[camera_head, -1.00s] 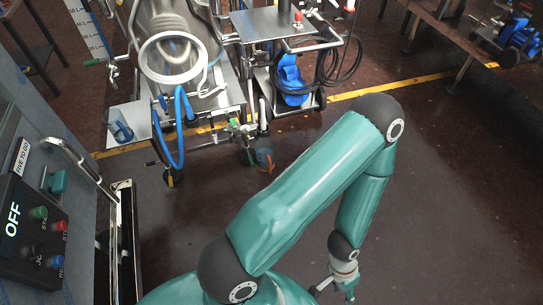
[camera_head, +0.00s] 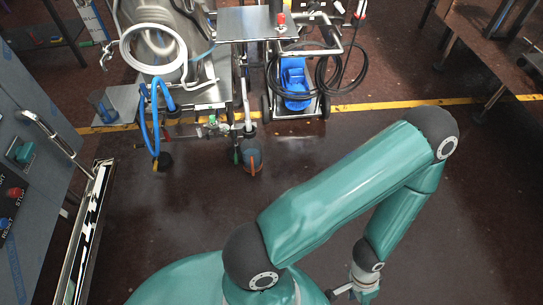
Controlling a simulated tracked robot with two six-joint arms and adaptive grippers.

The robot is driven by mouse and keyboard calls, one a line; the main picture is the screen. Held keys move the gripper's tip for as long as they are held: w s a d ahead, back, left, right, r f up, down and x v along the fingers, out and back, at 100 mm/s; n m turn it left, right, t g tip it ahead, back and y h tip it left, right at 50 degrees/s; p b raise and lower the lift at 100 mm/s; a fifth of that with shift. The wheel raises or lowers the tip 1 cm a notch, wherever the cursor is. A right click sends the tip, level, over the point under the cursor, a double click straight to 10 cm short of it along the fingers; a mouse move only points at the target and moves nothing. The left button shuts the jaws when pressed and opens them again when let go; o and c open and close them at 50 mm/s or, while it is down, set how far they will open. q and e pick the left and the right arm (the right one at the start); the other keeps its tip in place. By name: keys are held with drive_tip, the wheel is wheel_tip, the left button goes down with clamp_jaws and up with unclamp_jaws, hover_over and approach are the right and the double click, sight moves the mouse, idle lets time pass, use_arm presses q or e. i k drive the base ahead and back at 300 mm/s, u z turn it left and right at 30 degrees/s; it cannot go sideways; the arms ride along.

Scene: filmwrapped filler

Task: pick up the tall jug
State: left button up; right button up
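A blue, see-through vessel, which looks like the tall jug (camera_head: 103,106), stands on a small metal shelf (camera_head: 125,96) at the left of the steel machine. It is small in the picture, and its handle cannot be made out. My teal arm comes in from the lower left, and its gripper (camera_head: 352,294) hangs low at the bottom edge, far to the right of the jug and not touching it. The fingers are small and partly cut off, so their opening is unclear. I see nothing held in them. My other gripper is not in view.
A steel machine with a white hose (camera_head: 153,48) and a blue hose (camera_head: 149,122) stands beside the shelf. A cart with a black hose and a blue unit (camera_head: 294,80) stands behind. A control panel is at left.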

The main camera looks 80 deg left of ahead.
sight(250, 148)
drive_tip(key=z, duration=0.1)
drive_tip(key=i, duration=1.25)
drive_tip(key=u, duration=1.15)
drive_tip(key=i, duration=0.25)
drive_tip(key=u, duration=2.4)
drive_tip(key=k, duration=0.3)
drive_tip(key=u, duration=0.5)
drive_tip(key=i, duration=1.35)
drive_tip(key=z, duration=0.4)
